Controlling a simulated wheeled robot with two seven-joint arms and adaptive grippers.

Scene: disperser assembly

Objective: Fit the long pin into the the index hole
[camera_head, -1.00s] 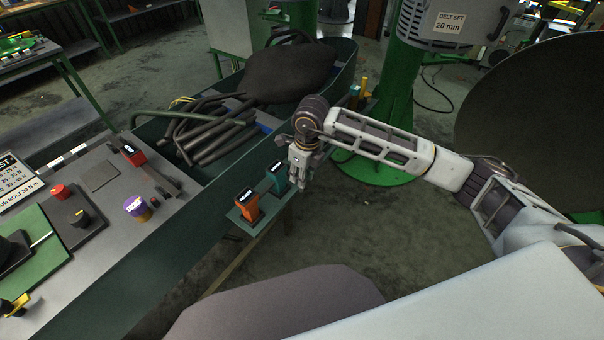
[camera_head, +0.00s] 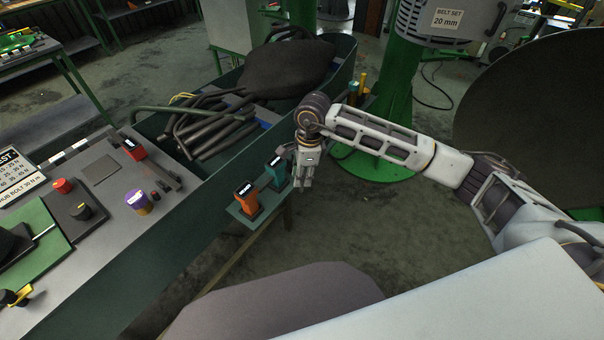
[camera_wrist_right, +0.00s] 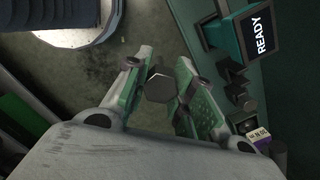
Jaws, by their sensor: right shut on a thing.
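My right gripper (camera_head: 306,182) points down beside the teal device (camera_head: 276,173), just to its right. In the right wrist view its fingers (camera_wrist_right: 160,82) are closed around a dark grey piece with a hexagonal end (camera_wrist_right: 161,85). The rest of that piece is hidden, so I cannot tell whether it is the long pin. Two upright yellow-topped pieces (camera_head: 353,91) stand behind my right wrist; they are too small to identify. I cannot make out the index hole. My left gripper is not in view.
The teal device shows READY in the right wrist view (camera_wrist_right: 240,42). An orange device (camera_head: 246,201) stands beside it on a small green shelf (camera_head: 240,218). Open floor lies below my gripper.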

